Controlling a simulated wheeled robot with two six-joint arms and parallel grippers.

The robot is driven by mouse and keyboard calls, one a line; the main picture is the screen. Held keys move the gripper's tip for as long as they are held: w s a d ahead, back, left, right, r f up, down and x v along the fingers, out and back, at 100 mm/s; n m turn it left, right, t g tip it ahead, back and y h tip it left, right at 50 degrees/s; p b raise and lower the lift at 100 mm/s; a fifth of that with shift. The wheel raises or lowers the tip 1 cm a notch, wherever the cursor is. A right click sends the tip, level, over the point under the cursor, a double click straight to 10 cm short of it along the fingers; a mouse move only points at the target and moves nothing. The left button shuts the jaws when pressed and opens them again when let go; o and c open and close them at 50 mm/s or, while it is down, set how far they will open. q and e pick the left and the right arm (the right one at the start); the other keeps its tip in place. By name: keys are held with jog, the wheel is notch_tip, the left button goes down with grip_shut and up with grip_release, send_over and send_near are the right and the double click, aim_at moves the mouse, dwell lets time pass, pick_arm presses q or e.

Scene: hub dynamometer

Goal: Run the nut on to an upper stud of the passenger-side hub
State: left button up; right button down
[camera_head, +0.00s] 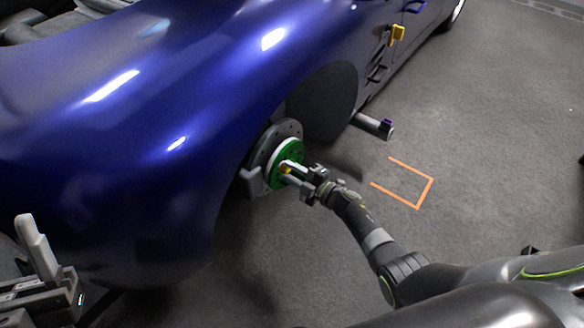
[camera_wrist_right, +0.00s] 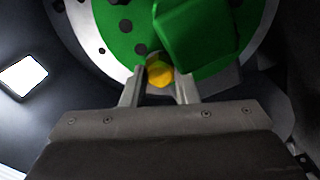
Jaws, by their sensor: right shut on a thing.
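The hub (camera_head: 285,163) has a green face with a grey disc behind it, in the wheel arch of a blue car. My right gripper (camera_head: 287,169) is at the hub face, shut on a yellow nut (camera_wrist_right: 160,71). In the right wrist view the nut sits between the fingertips (camera_wrist_right: 160,80), in front of the green face (camera_wrist_right: 120,35) near its lower edge in that picture. I cannot tell whether the nut is on a stud. My left gripper (camera_head: 38,262) is at the lower left, away from the hub; its finger gap does not show clearly.
The blue car body (camera_head: 130,130) fills the left. A raised green block (camera_wrist_right: 197,38) stands from the hub face beside the nut. An orange outline (camera_head: 432,180) marks clear floor at right.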

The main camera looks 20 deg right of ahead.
jog(key=m+p, duration=0.1)
jog(key=m, duration=0.4)
jog(key=shift+r+p, duration=0.15)
jog(key=shift+p, duration=0.15)
jog(key=shift+m, duration=1.2)
jog(key=c, duration=1.3)
grip_release()
jog(key=shift+a, duration=0.1)
jog(key=shift+c, duration=0.2)
jog(key=shift+f, duration=0.2)
